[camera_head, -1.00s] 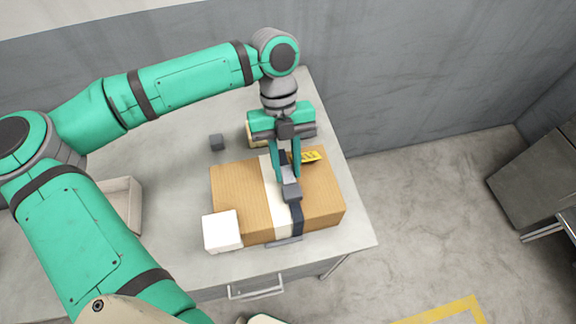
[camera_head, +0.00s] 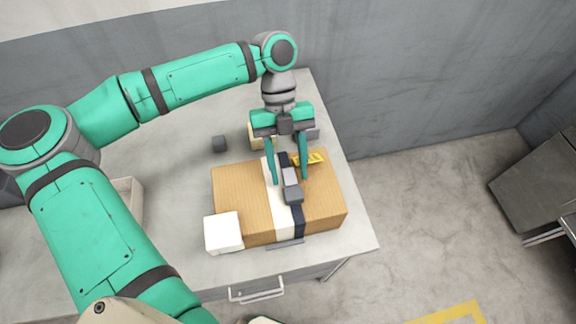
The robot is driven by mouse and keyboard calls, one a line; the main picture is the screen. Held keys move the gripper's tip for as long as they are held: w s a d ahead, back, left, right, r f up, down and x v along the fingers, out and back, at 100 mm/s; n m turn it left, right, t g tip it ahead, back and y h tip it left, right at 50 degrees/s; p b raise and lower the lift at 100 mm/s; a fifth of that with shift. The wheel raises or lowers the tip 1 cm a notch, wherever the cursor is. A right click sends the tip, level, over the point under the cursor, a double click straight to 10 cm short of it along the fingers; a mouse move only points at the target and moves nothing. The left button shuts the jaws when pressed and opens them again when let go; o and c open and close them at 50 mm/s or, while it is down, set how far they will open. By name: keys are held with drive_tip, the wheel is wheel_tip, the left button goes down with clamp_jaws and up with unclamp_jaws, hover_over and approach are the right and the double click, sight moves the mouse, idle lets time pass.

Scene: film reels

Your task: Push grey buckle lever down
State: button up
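The grey buckle (camera_head: 292,193) sits on the dark strap (camera_head: 298,222) over the cardboard box (camera_head: 236,185). Its lighter grey lever (camera_head: 289,176) lies along the strap behind the darker buckle body. The lever looks low against the box top, though I cannot tell whether it is fully flat. My gripper (camera_head: 290,181) is over the box with its teal fingers spread, one on each side of the lever. The fingers appear clear of the lever. I cannot tell whether the fingertips touch the box.
A white block (camera_head: 222,232) stands at the box's front left corner. An open pale tray (camera_head: 130,203) sits at left, partly behind my arm.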

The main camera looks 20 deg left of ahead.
drive_tip(key=v, duration=1.1)
drive_tip(key=shift+s, duration=0.1)
drive_tip(key=t+y, duration=0.3)
drive_tip(key=t, duration=0.2)
approach(290, 177)
wheel_tip(290, 177, down, 6)
drive_tip(key=shift+s+f, duration=0.1)
drive_tip(key=shift+f, duration=0.05)
drive_tip(key=shift+d+f, duration=0.15)
drive_tip(key=shift+f, duration=0.65)
